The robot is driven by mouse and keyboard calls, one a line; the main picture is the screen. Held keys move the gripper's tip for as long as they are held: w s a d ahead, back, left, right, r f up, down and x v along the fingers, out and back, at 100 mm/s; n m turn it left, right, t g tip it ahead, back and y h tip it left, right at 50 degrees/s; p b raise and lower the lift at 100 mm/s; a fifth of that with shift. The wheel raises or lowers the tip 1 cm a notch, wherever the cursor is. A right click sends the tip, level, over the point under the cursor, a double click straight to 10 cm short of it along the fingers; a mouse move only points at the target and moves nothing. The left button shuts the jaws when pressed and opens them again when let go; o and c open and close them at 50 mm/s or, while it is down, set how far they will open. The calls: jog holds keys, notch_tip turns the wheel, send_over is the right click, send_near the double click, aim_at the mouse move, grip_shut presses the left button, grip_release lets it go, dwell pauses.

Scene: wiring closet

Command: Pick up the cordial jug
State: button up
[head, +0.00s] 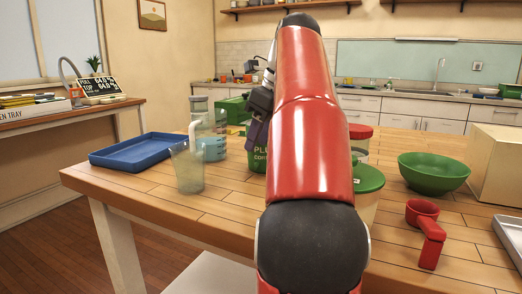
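A green container (257,160) stands on the wooden table, mostly hidden behind my red arm. Its pale lettering is cut off by the arm and seems to begin "PLU" and "CORD", so it appears to be the cordial jug. Its handle and right side are hidden. My gripper (256,131) is dark, seen edge-on to the left of my arm, and overlaps the top of this container in the picture. I cannot tell whether it touches the container or whether its fingers are open.
Left of the container stand a clear beaker (188,172) with a pale stick, a lettered clear bottle (214,140) and a blue tray (136,153). Right of my arm are a green-lidded tub (368,181), red-lidded tub (360,132), green bowl (433,174), red scoop (431,240) and box (499,164).

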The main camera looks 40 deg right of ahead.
aim_at(254, 170)
jog(key=x, duration=0.5)
jog(key=shift+d+f, duration=0.1)
jog(key=shift+d, duration=0.2)
grip_shut()
